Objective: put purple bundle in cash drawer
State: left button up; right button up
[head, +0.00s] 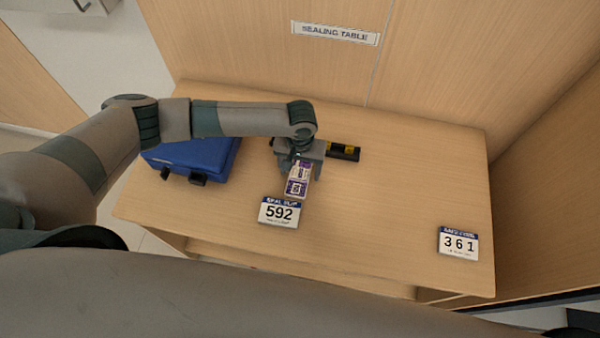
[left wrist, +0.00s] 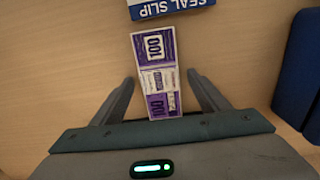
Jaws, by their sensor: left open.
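The purple bundle (head: 297,187) is a banded stack of purple and white notes marked 100, lying on the wooden sealing table. In the left wrist view the bundle (left wrist: 154,70) lies lengthwise between the two fingers. My left gripper (head: 299,172) is open over the bundle, one finger on each side, with a gap to each. The near part of the bundle in the wrist view is hidden by the gripper body. My right gripper is not in view. No cash drawer can be made out.
A seal slip sign reading 592 (head: 279,212) stands just in front of the bundle. A blue bag (head: 195,158) lies at the left. A black and yellow object (head: 344,151) is behind the gripper. A card reading 361 (head: 458,243) is at the right; the table between is clear.

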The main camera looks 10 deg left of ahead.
aim_at(303, 176)
pick_arm(q)
jog(key=c, duration=1.3)
jog(key=shift+r, duration=0.1)
jog(key=shift+r+b, duration=0.35)
jog(key=shift+r, duration=0.15)
jog(key=r, duration=0.1)
jog(key=r+b, duration=0.1)
jog(key=d+r, duration=0.1)
jog(key=shift+s+r+b, duration=0.1)
jog(key=shift+s+b, duration=0.2)
jog(key=shift+s, duration=0.1)
jog(key=s+d+r+b, duration=0.1)
jog(key=s+d+r, duration=0.2)
jog(key=s+d+r+b, duration=0.1)
jog(key=s+d+r, duration=0.2)
jog(key=s+d, duration=0.1)
jog(key=shift+s+d+r+b, duration=0.15)
jog(key=shift+s+r+b, duration=0.1)
jog(key=shift+r+b, duration=0.15)
jog(key=shift+f, duration=0.1)
